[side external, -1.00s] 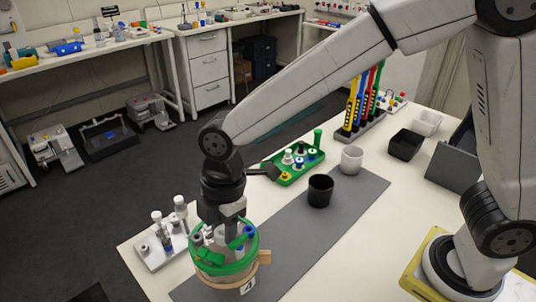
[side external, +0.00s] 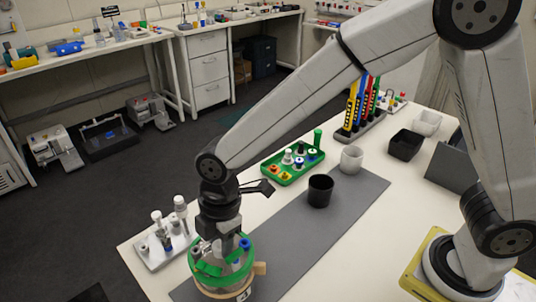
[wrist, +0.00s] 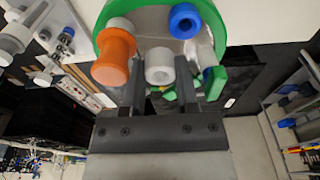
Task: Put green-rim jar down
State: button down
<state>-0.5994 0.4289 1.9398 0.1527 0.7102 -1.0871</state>
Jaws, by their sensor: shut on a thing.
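The green-rim jar (side external: 204,272) is at the bottom of the side view, near the front end of the grey mat. It is a clear vessel with a green ring and a tan collar (side external: 260,268) bearing a partly cut-off number label. My gripper (side external: 222,250) points down into its top. In the wrist view, my gripper (wrist: 160,88) is shut on the pale central port (wrist: 160,64) of the jar, between an orange cap (wrist: 113,60) and a blue cap (wrist: 185,21). The jar's base is hidden, so I cannot tell whether it touches the mat.
A grey rack (side external: 152,256) with vials stands close left of the jar. On the grey mat (side external: 292,232) are a black cup (side external: 320,191) and a white cup (side external: 351,159). A green tray (side external: 281,179) with small parts lies behind. The mat's middle is clear.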

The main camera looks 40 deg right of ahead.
jog(key=shift+f, duration=0.1)
dwell(0.3)
jog(key=shift+c, duration=1.8)
grip_release()
notch_tip(320, 180, up, 12)
jog(key=d, duration=0.1)
jog(key=shift+d, duration=0.2)
